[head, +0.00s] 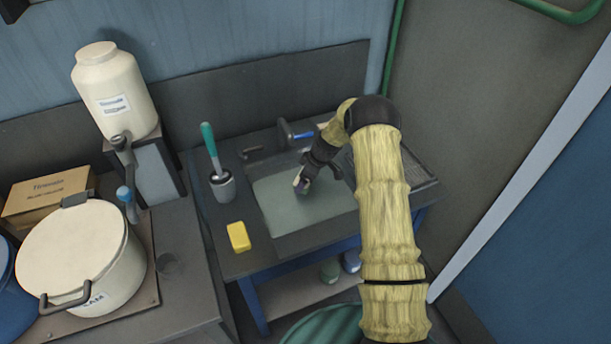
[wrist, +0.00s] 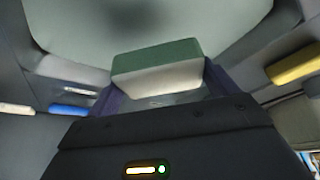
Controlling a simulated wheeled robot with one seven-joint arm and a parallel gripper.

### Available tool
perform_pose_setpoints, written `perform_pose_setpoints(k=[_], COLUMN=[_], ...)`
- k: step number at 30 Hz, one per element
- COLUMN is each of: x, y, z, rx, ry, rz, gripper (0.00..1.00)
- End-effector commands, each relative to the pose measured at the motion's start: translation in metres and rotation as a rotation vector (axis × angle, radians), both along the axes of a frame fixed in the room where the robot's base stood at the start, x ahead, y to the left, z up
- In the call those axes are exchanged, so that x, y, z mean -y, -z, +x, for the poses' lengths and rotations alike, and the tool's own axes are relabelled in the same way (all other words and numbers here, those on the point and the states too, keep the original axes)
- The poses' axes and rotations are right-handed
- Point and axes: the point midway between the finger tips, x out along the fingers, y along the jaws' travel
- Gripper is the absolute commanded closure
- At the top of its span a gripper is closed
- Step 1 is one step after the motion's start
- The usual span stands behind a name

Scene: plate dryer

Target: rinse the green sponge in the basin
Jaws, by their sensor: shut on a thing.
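The green sponge (wrist: 156,66), green on one face and pale on the side, sits between the fingers of my gripper in the wrist view. My gripper (head: 301,186) is shut on it and points down inside the basin (head: 263,222), over its pale water (head: 318,207). In the head view the sponge is mostly hidden by my gripper. I cannot tell whether it touches the water.
A yellow sponge (head: 238,237) lies on the counter left of the basin, near a brush in a grey holder (head: 223,186). A tap with a blue handle (head: 303,135) stands behind the basin. A large lidded pot (head: 75,260) and a white dispenser (head: 113,90) stand further left.

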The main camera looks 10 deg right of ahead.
Motion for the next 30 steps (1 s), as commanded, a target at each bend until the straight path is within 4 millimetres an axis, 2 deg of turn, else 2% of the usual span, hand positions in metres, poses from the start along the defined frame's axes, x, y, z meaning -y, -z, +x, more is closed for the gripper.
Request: perform_pose_setpoints(k=[30], x=[0.002], y=[0.086], z=[0.0], rx=[0.0], ry=[0.002], rz=[0.0], gripper=[0.37])
